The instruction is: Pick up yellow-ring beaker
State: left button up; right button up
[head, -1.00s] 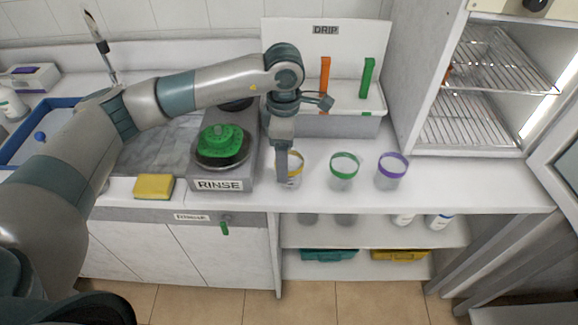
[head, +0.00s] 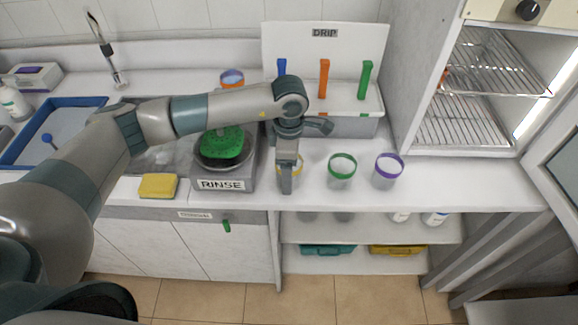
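The yellow-ring beaker (head: 298,172) stands on the white counter, to the right of the RINSE unit. It is clear with a yellow rim and is mostly hidden behind my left gripper. My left gripper (head: 287,190) points down at the beaker, overlapping its left and middle part in the head view. The fingers are seen edge-on, so I cannot tell whether they are apart or touch the beaker. My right gripper is not in view.
A green-ring beaker (head: 341,172) and a purple-ring beaker (head: 388,172) stand to the right. The RINSE unit (head: 222,184) with a green part on top is to the left. The DRIP rack (head: 345,125) is behind. A yellow sponge (head: 158,186) lies on the counter's left part.

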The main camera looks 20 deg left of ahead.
pick_arm(q)
jog(key=shift+f, duration=0.2)
dwell(0.3)
jog(key=c, duration=1.2)
jog(key=shift+r, duration=0.15)
jog(key=shift+w+r+b, duration=0.1)
jog(key=shift+r+b, duration=0.1)
jog(key=shift+b, duration=0.1)
notch_tip(320, 180, up, 9)
jog(key=b, duration=0.3)
jog(key=shift+r+b, duration=0.15)
jog(key=shift+b, duration=0.25)
